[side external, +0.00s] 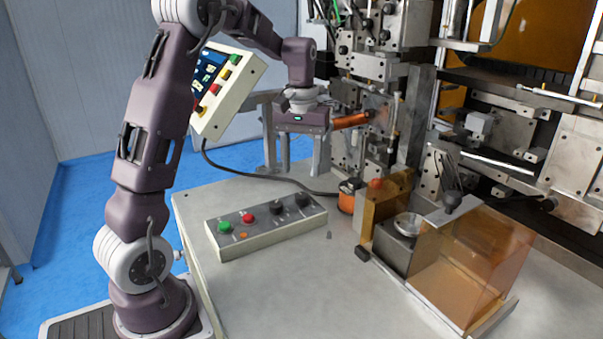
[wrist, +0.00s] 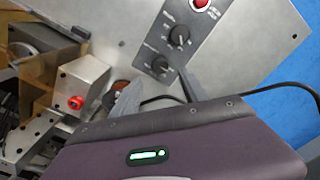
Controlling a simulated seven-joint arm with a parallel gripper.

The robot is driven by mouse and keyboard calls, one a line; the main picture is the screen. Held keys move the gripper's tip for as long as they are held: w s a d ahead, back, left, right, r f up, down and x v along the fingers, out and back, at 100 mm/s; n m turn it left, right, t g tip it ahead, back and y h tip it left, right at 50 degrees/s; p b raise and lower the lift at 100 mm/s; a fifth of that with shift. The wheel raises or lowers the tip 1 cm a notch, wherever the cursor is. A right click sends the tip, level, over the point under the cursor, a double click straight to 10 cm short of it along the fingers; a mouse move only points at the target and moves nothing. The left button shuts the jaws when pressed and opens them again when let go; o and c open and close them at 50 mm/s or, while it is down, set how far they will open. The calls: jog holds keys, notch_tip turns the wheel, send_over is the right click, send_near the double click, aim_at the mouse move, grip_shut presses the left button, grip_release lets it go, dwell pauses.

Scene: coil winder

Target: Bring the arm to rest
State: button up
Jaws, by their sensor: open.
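My gripper (side external: 294,168) hangs above the back part of the grey worktable (side external: 320,270) in the side view, fingers pointing down. The fingers stand apart with nothing visible between them. In the wrist view, my gripper (wrist: 157,92) shows its two grey fingertips spread apart near the edge of the control box. An orange cylinder (side external: 350,121) on the winder shows just right of my gripper in the side view; I cannot tell whether they touch.
A control box (side external: 265,226) with buttons and knobs lies on the table, and its knobs show in the wrist view (wrist: 180,38). A copper-coloured spool (side external: 347,198), an amber guard box (side external: 470,258) and the winder (side external: 380,60) stand right. A button panel (side external: 225,90) stands behind my arm. The table's front is clear.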

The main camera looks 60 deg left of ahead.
jog(key=s+d+r+m+t, duration=0.25)
jog(key=s+d+r, duration=0.45)
jog(key=d, duration=0.4)
jog(key=s+d+m+t, duration=0.1)
jog(key=s+d+m, duration=0.2)
jog(key=s, duration=0.4)
jog(key=s+d+f+m+t, duration=0.1)
jog(key=s+d+m+t, duration=0.1)
jog(key=s+d, duration=0.3)
jog(key=shift+s+d+f+m, duration=0.3)
jog(key=shift+s+m, duration=0.45)
jog(key=shift+s, duration=0.35)
jog(key=shift+r, duration=0.1)
